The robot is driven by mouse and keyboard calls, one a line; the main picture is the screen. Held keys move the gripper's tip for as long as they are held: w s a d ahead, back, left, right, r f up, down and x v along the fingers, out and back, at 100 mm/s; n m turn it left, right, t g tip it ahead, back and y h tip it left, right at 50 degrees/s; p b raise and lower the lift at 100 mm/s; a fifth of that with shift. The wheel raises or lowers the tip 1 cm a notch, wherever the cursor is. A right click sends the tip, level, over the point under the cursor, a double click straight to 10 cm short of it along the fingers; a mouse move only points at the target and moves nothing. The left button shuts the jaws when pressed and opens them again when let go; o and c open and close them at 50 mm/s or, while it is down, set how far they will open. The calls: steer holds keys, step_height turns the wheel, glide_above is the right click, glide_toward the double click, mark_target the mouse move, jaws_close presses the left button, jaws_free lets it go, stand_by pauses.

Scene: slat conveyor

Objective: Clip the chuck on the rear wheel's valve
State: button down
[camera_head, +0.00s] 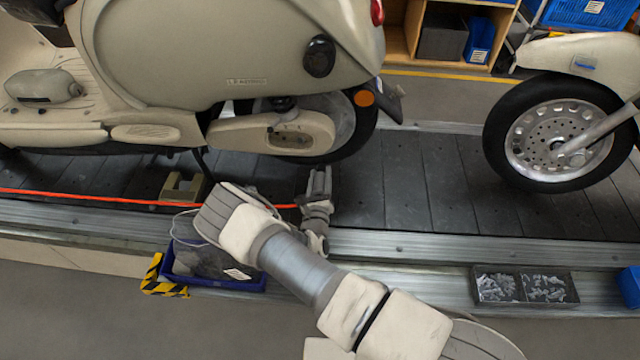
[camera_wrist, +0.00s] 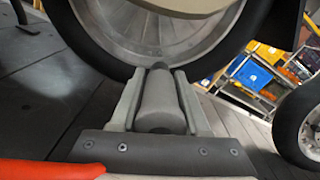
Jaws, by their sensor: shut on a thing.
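The cream scooter's rear wheel (camera_head: 352,137) stands on the conveyor, partly behind the bodywork. It also shows in the wrist view, its dark tyre (camera_wrist: 97,45) and grey rim (camera_wrist: 150,30) just beyond the fingertips. My gripper (camera_head: 320,176) is low beside this wheel. In the wrist view, my gripper (camera_wrist: 157,85) is shut on the grey cylindrical chuck (camera_wrist: 158,106), which points at the wheel. A small dark knob (camera_wrist: 157,66) shows at the chuck's far end; I cannot tell whether it is the valve or whether they touch. The orange hose (camera_head: 90,197) runs to my gripper.
A second scooter's wheel (camera_head: 560,135) stands at the right. A beige block (camera_head: 182,188) sits on the slats left of my arm. A blue tray (camera_head: 215,282) and a parts tray (camera_head: 525,287) lie along the front edge. Slats between the wheels are clear.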

steer(key=shift+w+d+b, duration=0.15)
steer(key=shift+w+b, duration=0.65)
steer(key=shift+w, duration=1.95)
steer(key=shift+w+b, duration=0.3)
steer(key=shift+w, duration=0.5)
steer(key=shift+c, duration=1.5)
jaws_free()
steer(key=s+p, duration=0.4)
steer(key=s, duration=1.3)
steer(key=shift+s+a, duration=0.25)
steer(key=shift+a, duration=0.05)
